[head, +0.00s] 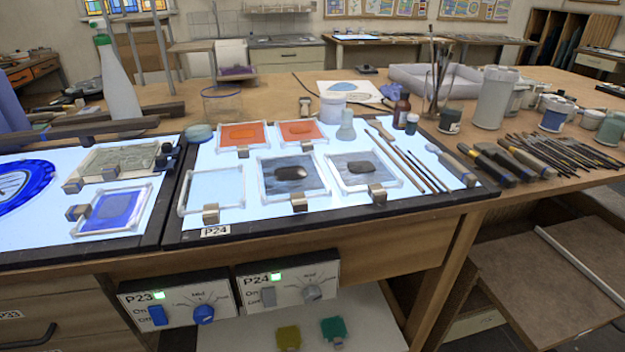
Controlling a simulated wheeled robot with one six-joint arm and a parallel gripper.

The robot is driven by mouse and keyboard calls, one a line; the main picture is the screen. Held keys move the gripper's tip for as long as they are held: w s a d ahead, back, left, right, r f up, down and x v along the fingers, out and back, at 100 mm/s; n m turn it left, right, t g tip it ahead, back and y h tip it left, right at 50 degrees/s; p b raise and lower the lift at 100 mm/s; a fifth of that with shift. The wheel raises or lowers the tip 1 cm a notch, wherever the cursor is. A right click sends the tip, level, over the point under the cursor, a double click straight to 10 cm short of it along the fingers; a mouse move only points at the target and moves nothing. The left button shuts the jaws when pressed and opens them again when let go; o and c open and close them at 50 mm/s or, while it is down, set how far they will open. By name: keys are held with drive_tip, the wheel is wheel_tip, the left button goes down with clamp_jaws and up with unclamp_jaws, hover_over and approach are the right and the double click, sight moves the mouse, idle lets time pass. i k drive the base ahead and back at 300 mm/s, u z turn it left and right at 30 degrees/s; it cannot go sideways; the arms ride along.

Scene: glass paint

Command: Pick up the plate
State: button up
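A round blue dish-like piece (32,184) with a pale centre lies on the lit panel at the far left, cut off by the picture's edge. Several square framed plates lie on the two lit panels. A blue one (113,210) is on the left panel. Two orange ones (240,134) (302,130) are at the back of the right panel. A clear one (214,188) and two grey ones (292,174) (360,166) are in front. Each has a small block at its edge. I cannot tell which is meant. My gripper is not in view.
Brushes (565,152) and dark-handled tools (488,163) lie on the right. Jars (493,98), a glass of brushes (437,85) and a spray bottle (118,80) stand behind. Control boxes (180,300) hang below the table's front edge.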

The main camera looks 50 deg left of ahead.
sight(296, 178)
drive_tip(key=u, duration=0.5)
drive_tip(key=i, duration=0.55)
drive_tip(key=u, duration=1.7)
